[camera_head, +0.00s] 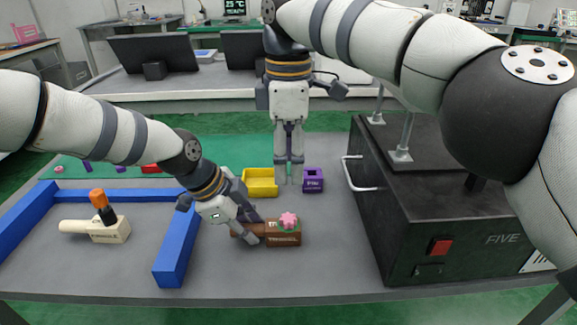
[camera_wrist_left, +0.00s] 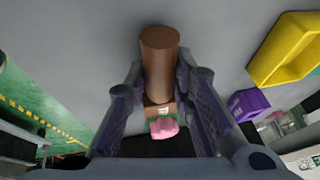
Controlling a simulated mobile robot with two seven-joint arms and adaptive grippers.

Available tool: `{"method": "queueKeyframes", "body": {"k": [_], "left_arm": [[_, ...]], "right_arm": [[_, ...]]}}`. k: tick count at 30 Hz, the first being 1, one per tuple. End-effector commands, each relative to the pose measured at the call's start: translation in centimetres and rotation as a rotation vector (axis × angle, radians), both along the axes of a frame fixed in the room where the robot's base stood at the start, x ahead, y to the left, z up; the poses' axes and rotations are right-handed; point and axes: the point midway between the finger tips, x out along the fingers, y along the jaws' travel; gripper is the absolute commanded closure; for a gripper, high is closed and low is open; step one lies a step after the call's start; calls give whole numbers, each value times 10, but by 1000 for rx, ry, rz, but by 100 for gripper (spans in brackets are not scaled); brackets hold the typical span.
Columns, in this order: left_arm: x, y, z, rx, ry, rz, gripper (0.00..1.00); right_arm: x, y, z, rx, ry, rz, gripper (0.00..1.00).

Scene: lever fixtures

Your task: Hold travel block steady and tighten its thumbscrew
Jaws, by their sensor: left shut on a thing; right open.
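The brown travel block (camera_head: 284,239) lies on the grey table with a round brown handle pointing left. Its pink thumbscrew (camera_head: 288,219) sits on top over a green patch. My left gripper (camera_head: 254,231) is shut around the handle, just left of the block. In the left wrist view the brown handle (camera_wrist_left: 159,55) runs between the fingers, with the pink thumbscrew (camera_wrist_left: 163,128) beyond. My right gripper (camera_head: 290,178) is open and empty. It points down behind and above the block, apart from the thumbscrew.
A yellow bin (camera_head: 261,188) and a purple block (camera_head: 313,180) stand behind the travel block. A cream block with an orange knob (camera_head: 98,199) lies left, among blue rails (camera_head: 177,250). A large black box (camera_head: 440,235) with a handle stands right.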

Motion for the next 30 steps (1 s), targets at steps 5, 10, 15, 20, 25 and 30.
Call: {"method": "queueKeyframes", "body": {"k": [5,10,15,20,25,30], "left_arm": [[-1,0,-1,1,2,-1,100],[0,0,-1,1,1,0,54],[0,0,0,0,0,0,54],[-1,5,12,0,-4,2,54],[-9,22,52,-1,-5,2,54],[-17,37,89,-1,-3,1,54]], "right_arm": [[0,0,-1,0,0,0,53],[0,0,-1,0,0,0,53],[0,0,-1,0,0,0,53],[0,0,-1,0,0,0,53],[0,0,-1,0,0,0,53],[0,0,-1,0,0,0,53]]}}
